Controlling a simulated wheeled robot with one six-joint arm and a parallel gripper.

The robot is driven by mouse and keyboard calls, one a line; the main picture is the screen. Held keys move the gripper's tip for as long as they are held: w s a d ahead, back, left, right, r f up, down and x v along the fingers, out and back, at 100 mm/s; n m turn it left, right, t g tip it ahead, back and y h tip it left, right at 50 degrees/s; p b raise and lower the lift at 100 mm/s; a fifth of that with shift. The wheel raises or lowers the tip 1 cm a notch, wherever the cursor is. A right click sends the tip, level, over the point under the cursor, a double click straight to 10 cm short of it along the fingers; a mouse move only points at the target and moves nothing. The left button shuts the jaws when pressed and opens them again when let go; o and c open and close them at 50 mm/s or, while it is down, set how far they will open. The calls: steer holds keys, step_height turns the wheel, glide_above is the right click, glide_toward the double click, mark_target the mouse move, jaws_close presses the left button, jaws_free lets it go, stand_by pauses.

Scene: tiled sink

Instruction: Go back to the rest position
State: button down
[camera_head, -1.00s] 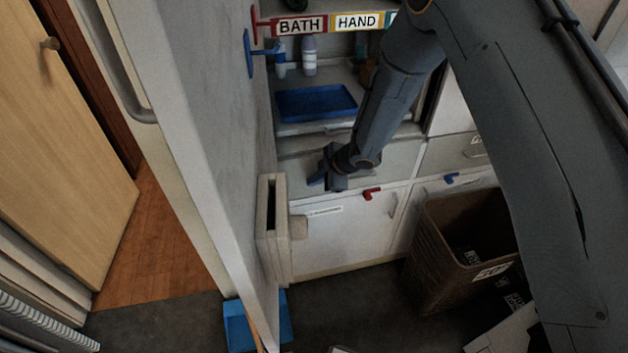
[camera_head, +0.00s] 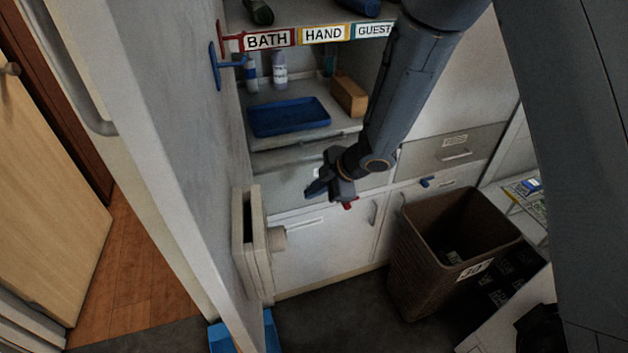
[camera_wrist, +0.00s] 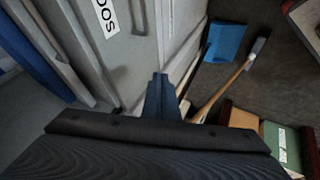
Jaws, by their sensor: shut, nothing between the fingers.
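My gripper (camera_head: 328,190) hangs in front of the white cabinet (camera_head: 330,240) below the sink counter, in the head view. Its fingers are shut with nothing between them. In the wrist view its closed fingertips (camera_wrist: 160,82) point toward a grey panel with lettering and the dark floor. My arm comes down from the upper right and hides part of the cabinet and shelf behind it.
A brown wicker bin (camera_head: 440,250) stands right of my gripper. A white wall with a pale holder (camera_head: 250,245) is close on the left. A blue tray (camera_head: 288,117) lies on the counter. A blue dustpan (camera_wrist: 226,42) and a wooden-handled brush lie on the floor.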

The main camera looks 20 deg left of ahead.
steer(key=w+d+r+m+t+h, duration=0.1)
steer(key=d+r+m+h, duration=0.35)
steer(key=d, duration=0.75)
steer(key=w+d+r+m+t+h, duration=0.15)
steer(key=d+r+m, duration=0.35)
steer(key=d+m, duration=0.5)
steer(key=s+d+r+m+g, duration=0.2)
steer(key=s+d+m, duration=0.2)
steer(key=s+d, duration=0.3)
steer(key=s+d+r+m+g+h, duration=0.1)
steer(key=s+d+m, duration=0.4)
steer(key=s, duration=0.6)
steer(key=shift+d+r+g, duration=0.35)
steer(key=shift+d+r, duration=0.1)
steer(key=shift+d, duration=0.4)
